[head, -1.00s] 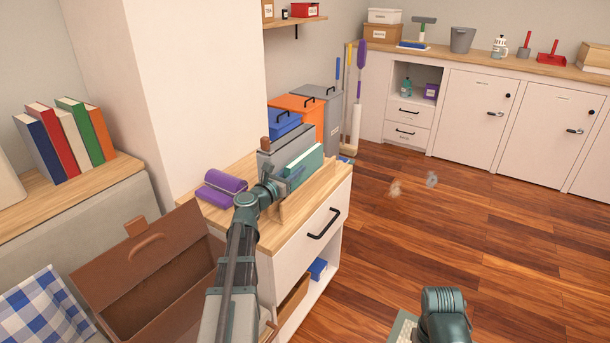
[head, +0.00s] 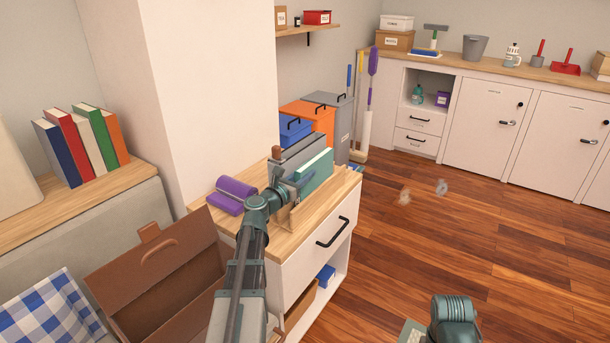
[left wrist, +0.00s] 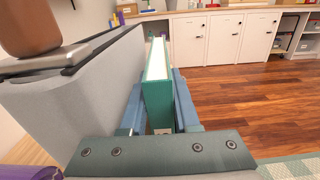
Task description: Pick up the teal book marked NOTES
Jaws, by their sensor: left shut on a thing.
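The teal book (head: 315,178) stands upright on the wood-topped cabinet, beside a grey box (head: 302,151). In the left wrist view the book (left wrist: 157,100) shows its white page edges, with a teal cover on either side. No NOTES marking can be read. My left gripper (head: 291,186) reaches in at the book from the near left. In the left wrist view its blue fingers (left wrist: 158,88) lie along both sides of the book and are shut on it. The book's lower part is hidden. Only a part of my right arm shows; its gripper is out of view.
A wooden holder (head: 287,217) stands at the book's near side. A purple rolled item (head: 233,194) lies on the cabinet top (head: 213,211) to the left. An open brown box (head: 150,285) is at lower left. Bins stand behind. The floor on the right is mostly clear.

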